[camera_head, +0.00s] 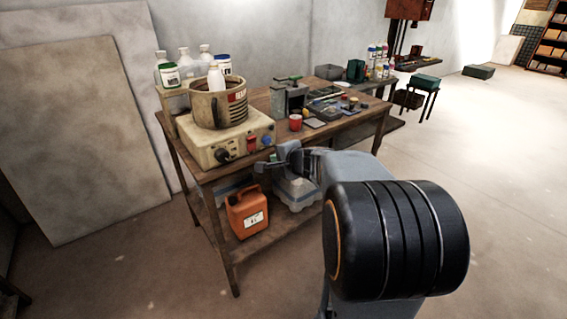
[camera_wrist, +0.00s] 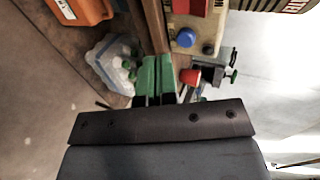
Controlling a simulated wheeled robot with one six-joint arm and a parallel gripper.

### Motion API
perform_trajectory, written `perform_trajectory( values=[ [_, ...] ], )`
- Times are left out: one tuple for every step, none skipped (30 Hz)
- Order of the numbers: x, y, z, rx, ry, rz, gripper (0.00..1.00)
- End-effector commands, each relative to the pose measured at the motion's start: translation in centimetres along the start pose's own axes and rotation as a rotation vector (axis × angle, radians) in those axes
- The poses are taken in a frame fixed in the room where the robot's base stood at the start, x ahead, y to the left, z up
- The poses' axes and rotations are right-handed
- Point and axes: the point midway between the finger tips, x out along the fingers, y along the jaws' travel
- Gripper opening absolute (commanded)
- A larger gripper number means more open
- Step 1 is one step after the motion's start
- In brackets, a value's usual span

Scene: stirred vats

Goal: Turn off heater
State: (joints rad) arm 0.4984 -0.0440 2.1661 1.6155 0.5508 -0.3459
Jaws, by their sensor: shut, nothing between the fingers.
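The heater (camera_head: 205,151) is a cream box on the near end of the wooden table, with a dark ribbed pot (camera_head: 205,108) on top. Its front has a black knob (camera_head: 223,156), a red switch (camera_head: 252,143) and a blue knob (camera_head: 267,141). In the wrist view the red switch (camera_wrist: 190,6) is cut by the top edge and the blue knob (camera_wrist: 184,37) is below it. My gripper (camera_head: 264,164) is shut and empty, just in front of and below the blue knob, apart from the heater as far as I can tell. Its fingers (camera_wrist: 154,80) show in the wrist view.
An orange canister (camera_head: 247,212) and a clear tub (camera_head: 295,190) stand on the lower shelf. A red cup (camera_head: 296,122), a grey device (camera_head: 288,98) and small tools stand right of the heater. Bottles (camera_head: 184,62) stand behind it.

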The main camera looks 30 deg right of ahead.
Motion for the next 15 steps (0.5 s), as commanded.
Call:
perform_trajectory(
  values=[
    [-0.7,0.2,-0.1,0.0,0.003,-0.001,0.0],
    [-1.0,0.3,-0.1,0.0,0.003,0.0,0.0],
    [-1.4,0.4,-0.1,0.0,0.002,0.0,0.0],
    [-1.6,0.5,-0.1,0.0,0.002,-0.001,0.0],
    [-1.8,0.6,-0.1,0.0,0.001,-0.001,0.0],
    [-2.0,0.7,-0.1,0.001,0.002,0.0,0.0],
    [-2.1,0.7,-0.1,0.0,0.002,0.0,0.0],
    [-2.2,0.8,-0.1,0.0,0.002,0.0,0.0],
    [-2.4,0.8,0.0,0.0,0.001,0.0,0.0],
    [-2.4,0.8,0.0,-0.001,0.001,0.0,0.0],
    [-2.5,0.8,0.0,-0.001,0.001,0.0,0.0],
    [-2.5,0.8,0.0,-0.001,0.001,0.001,0.0],
    [-2.5,0.8,0.0,-0.001,0.0,0.001,0.0],
    [-2.5,0.8,0.0,-0.001,0.0,0.001,0.0],
    [-2.5,0.8,0.0,-0.001,0.0,0.001,0.0]
  ],
)
